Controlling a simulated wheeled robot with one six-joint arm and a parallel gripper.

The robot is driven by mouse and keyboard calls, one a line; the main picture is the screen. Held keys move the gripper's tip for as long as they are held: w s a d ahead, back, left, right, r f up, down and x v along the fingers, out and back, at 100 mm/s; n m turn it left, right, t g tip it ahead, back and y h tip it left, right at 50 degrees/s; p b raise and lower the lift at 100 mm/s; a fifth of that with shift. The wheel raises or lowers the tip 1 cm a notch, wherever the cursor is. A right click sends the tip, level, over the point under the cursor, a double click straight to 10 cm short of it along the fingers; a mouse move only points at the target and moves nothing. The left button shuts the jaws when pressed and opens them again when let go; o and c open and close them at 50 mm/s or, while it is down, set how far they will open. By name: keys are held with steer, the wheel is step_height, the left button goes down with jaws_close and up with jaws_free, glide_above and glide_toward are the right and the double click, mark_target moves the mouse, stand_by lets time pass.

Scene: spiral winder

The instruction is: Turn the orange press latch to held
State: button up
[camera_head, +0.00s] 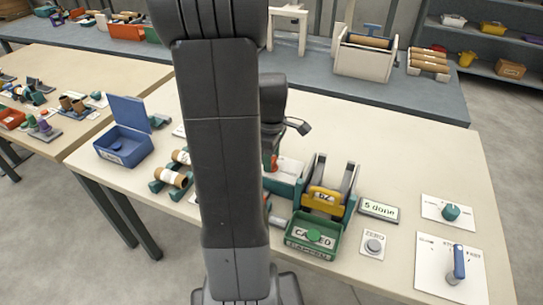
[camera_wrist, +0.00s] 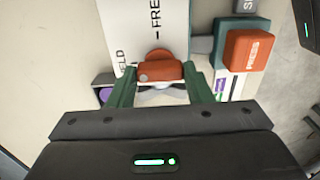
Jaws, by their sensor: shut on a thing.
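In the wrist view the orange press latch (camera_wrist: 158,70) is a short rounded bar on a white plate (camera_wrist: 165,25). The plate is lettered FREE above the latch and HELD, partly cut off, to the left. The bar lies roughly crosswise in the picture. My gripper (camera_wrist: 160,80) has its two green fingers on either side of the bar, shut on it. In the head view my arm hides most of the latch and my fingers.
An orange block marked PRESS (camera_wrist: 250,50) stands close to the right of the latch. The head view shows a green tray (camera_head: 300,243), a yellow-fronted unit (camera_head: 327,201), a "5 done" display (camera_head: 379,209), a ZERO button (camera_head: 374,246), a teal knob (camera_head: 451,212) and a blue lever (camera_head: 458,262).

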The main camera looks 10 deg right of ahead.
steer(key=o, duration=1)
step_height(320, 180, up, 14)
steer(key=shift+f, duration=0.1)
step_height(320, 180, down, 14)
steer(key=shift+r, duration=0.1)
stand_by(0.5)
